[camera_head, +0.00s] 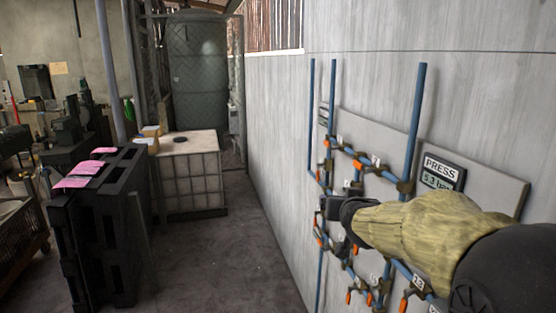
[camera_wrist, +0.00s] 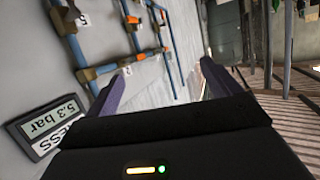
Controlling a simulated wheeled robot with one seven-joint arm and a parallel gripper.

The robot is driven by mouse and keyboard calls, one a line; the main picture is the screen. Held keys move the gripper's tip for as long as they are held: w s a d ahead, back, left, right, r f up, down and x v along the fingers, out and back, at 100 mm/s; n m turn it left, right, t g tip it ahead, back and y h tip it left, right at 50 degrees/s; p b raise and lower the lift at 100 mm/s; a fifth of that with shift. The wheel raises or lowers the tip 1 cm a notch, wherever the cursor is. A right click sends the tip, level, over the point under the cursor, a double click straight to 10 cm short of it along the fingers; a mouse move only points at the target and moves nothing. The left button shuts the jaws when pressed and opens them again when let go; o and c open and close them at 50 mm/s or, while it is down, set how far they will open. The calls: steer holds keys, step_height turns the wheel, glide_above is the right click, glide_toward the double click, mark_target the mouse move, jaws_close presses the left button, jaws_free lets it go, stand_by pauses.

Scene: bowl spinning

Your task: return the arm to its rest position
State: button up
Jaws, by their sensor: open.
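My arm, in a tan sleeve, reaches in from the right edge of the head view. My gripper (camera_head: 330,206) is at its end, in front of the blue pipework on the grey wall. In the wrist view my gripper's two purple-grey fingers (camera_wrist: 160,78) stand wide apart, with nothing between them. The blue pipes (camera_head: 414,125) with orange-handled valves run along the wall; they also show in the wrist view (camera_wrist: 88,40). The arm hides part of the pipes and panel. I cannot tell the exact gap between gripper and pipes.
A pressure display (camera_head: 441,174) reads 5.3 bar; it also shows in the wrist view (camera_wrist: 48,128). Black pallets (camera_head: 105,225) with pink sheets stand at left. A white caged container (camera_head: 188,178) and a dark tank (camera_head: 197,75) stand behind. The floor (camera_head: 225,265) between pallets and wall is clear.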

steer(key=s+f+n+g+y+b, duration=0.1)
steer(key=s+f+g, duration=1)
steer(key=s+f, duration=1.4)
steer(key=shift+s+a+f+g+b, duration=0.35)
steer(key=shift+s+a+g, duration=0.1)
steer(key=shift+s, duration=0.1)
steer(key=shift+c, duration=0.4)
